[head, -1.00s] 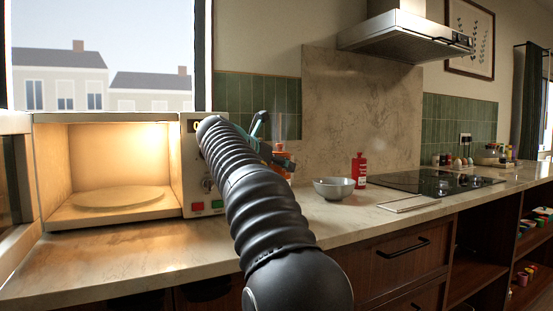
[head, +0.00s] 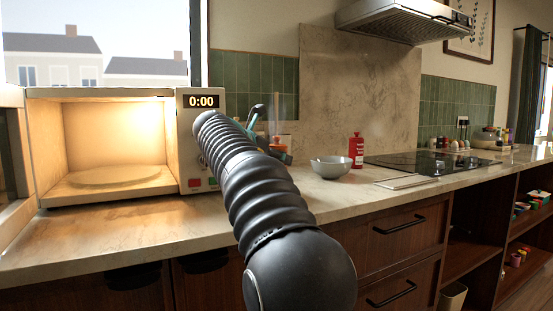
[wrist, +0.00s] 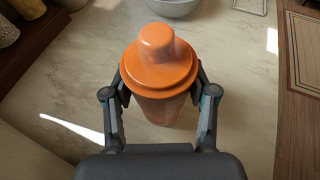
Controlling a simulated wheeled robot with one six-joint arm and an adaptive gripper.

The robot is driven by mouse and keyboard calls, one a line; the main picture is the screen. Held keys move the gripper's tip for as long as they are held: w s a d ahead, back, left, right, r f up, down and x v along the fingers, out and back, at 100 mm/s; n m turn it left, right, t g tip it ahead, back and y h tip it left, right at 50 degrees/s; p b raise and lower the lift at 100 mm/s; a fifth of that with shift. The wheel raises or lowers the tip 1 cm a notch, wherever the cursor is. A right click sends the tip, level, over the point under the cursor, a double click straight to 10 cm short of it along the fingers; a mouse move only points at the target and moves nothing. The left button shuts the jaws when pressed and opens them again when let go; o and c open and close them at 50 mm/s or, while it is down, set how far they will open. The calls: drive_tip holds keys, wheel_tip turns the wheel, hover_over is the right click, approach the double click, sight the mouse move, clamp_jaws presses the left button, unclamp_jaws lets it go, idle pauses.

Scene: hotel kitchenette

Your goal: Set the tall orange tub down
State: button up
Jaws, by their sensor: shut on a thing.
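The tub looks upright over the marble counter (wrist: 85,75). I cannot tell whether its base touches the counter.
A grey bowl (head: 331,167) and a red bottle (head: 356,150) stand right of the tub, before the cooktop (head: 430,162). An open, lit microwave (head: 110,150) stands at left. Jars (wrist: 25,10) show at the wrist view's upper left. Counter around the tub looks clear.

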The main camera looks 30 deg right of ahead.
drive_tip(key=shift+f, duration=0.5)
drive_tip(key=o, duration=1.6)
drive_tip(key=shift+f, duration=0.1)
